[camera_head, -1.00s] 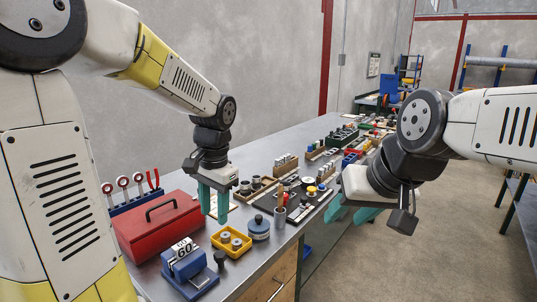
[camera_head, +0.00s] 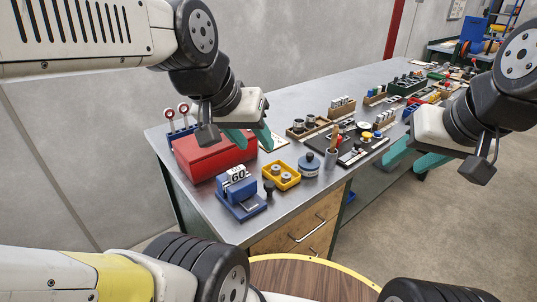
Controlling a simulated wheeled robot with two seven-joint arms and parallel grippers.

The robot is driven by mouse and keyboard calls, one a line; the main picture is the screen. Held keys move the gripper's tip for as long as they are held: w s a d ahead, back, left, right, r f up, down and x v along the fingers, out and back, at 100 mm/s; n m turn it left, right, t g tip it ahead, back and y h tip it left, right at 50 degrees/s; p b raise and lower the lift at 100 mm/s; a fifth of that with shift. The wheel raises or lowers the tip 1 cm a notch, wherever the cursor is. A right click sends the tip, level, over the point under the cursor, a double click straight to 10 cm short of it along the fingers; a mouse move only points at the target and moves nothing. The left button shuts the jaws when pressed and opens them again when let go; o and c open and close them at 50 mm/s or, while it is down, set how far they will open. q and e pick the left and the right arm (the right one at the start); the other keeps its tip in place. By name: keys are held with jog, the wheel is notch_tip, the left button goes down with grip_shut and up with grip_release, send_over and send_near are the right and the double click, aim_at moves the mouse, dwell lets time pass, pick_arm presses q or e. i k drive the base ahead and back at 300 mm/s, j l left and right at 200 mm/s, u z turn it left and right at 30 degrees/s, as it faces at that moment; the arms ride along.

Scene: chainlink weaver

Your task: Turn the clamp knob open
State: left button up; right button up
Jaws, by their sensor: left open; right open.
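A blue fixture (camera_head: 240,190) with a white "60" label stands near the front left corner of the metal bench. A small black knob (camera_head: 269,187) stands at its right side; I cannot tell for sure that it is the clamp knob. My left gripper (camera_head: 250,138) is open and empty, with teal fingers above the right end of the red toolbox, behind and above the fixture. My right gripper (camera_head: 414,160) is open and empty off the bench's right edge, far from the fixture.
The red toolbox (camera_head: 205,157) is behind the fixture. A yellow tray (camera_head: 281,176) with metal parts and a blue round tin (camera_head: 309,164) stand to the right. The bench top (camera_head: 310,95) is bare along the back.

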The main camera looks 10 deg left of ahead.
aim_at(340, 139)
jog(key=i+l+u, duration=0.6)
jog(key=l, duration=0.25)
jog(key=i+j, duration=0.05)
